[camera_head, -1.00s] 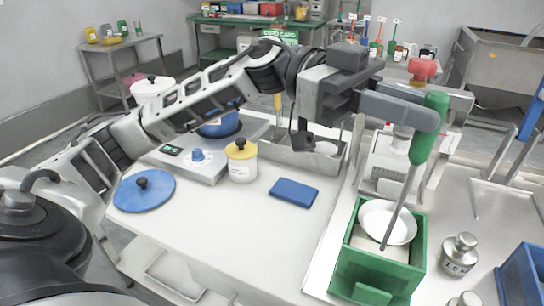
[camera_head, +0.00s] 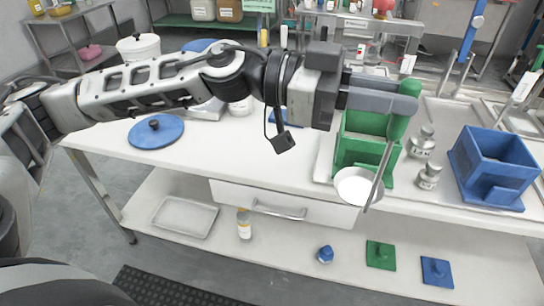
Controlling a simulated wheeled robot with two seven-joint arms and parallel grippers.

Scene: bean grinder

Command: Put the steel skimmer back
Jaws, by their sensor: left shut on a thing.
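My left gripper (camera_head: 400,103) is shut on the green handle of the steel skimmer (camera_head: 358,186). The fingers hide part of the handle's grip area. My right gripper is not in view.
A blue open box (camera_head: 492,165) and two small steel weights (camera_head: 421,142) stand right of the green box. A blue lid (camera_head: 156,131) lies on the table (camera_head: 230,160) at left. The lower shelf (camera_head: 330,232) holds a tray, a bottle and small coloured pieces.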

